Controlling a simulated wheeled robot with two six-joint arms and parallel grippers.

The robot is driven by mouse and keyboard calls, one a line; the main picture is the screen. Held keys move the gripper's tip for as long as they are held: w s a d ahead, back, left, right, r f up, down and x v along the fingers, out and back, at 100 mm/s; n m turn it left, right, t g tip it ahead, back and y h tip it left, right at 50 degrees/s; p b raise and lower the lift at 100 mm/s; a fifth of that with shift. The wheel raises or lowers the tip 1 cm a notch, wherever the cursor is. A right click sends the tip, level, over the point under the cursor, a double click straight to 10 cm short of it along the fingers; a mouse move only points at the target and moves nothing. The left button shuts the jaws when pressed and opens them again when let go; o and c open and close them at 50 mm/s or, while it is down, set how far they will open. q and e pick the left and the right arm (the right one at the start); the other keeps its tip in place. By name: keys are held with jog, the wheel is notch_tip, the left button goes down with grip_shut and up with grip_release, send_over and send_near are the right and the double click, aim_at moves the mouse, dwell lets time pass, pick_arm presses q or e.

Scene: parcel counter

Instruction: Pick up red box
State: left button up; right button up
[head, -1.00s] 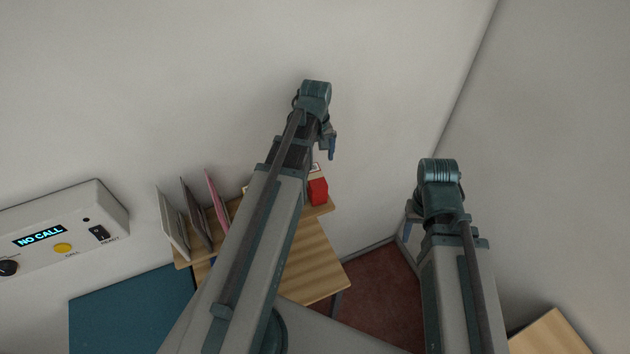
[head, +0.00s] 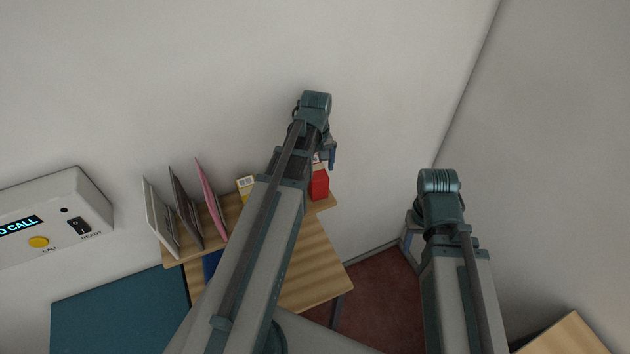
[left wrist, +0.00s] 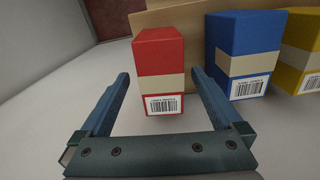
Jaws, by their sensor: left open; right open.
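The red box (head: 320,185), with a beige band and a white barcode label, is on the wooden shelf (head: 325,204) in the head view, partly hidden by my left arm. In the left wrist view the red box (left wrist: 158,52) appears between the fingers of my left gripper (left wrist: 160,76). That gripper is open and holds nothing. In the head view my left gripper (head: 331,157) is just above the red box. My right gripper (head: 409,233) is open, well to the right of the shelf.
Beside the red box in the left wrist view stand a blue box (left wrist: 242,45) and a yellow box (left wrist: 301,45). Upright folders (head: 187,208) stand at the shelf's left. A white call panel (head: 75,215) is on the wall at left. A teal surface (head: 120,310) lies below it.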

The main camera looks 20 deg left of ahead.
pick_arm(q)
jog(key=shift+a+f+b, duration=0.1)
jog(key=shift+f+b, duration=2.55)
jog(key=shift+r, duration=0.1)
grip_shut()
